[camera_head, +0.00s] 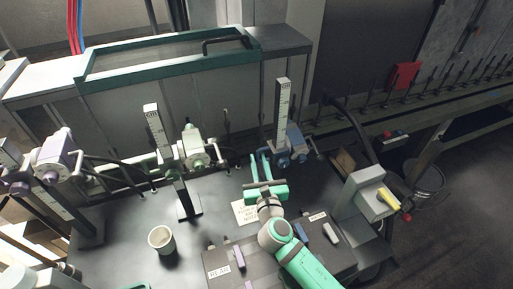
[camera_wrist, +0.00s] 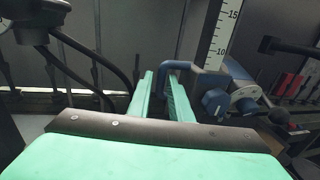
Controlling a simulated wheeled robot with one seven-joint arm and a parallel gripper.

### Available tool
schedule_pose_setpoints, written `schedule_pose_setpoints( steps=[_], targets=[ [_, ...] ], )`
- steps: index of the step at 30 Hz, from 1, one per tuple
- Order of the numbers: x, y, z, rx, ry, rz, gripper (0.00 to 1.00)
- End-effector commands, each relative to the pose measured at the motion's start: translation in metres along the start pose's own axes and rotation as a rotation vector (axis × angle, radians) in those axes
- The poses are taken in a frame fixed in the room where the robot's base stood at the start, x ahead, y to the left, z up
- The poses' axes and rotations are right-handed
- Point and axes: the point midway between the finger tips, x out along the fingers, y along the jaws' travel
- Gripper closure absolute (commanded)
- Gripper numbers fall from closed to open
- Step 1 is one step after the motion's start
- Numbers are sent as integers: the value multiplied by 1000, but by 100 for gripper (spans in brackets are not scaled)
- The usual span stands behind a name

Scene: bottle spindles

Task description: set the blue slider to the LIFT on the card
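The blue slider (camera_head: 292,145) sits on the right upright scale post (camera_head: 282,100), low down. It also shows in the wrist view (camera_wrist: 212,85), with round knobs and a bent blue handle (camera_wrist: 180,65) reaching left. My gripper (camera_head: 260,156) is green and open, just left of the slider. In the wrist view the bent handle's end shows between the two fingers of my gripper (camera_wrist: 160,80); I cannot tell whether they touch it. The card (camera_head: 241,213) lies on the dark bench, partly behind my arm; its writing is too small to read.
A pale green slider (camera_head: 197,150) is on the middle post, and a pale purple one (camera_head: 56,155) on the left post. A white cup (camera_head: 162,239) stands on the bench. A dark box (camera_head: 225,256) with levers is in front. A grey unit with a yellow lever (camera_head: 387,198) stands right.

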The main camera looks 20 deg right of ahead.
Motion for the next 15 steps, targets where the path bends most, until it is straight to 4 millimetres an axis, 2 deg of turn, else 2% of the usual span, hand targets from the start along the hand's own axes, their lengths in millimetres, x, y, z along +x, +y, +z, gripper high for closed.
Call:
schedule_pose_setpoints(
  steps=[9, 15],
  targets=[
    [43, -4, 0, 1, 1, -6, 82],
    [58, -5, 0, 1, 1, -6, 82]
  ],
)
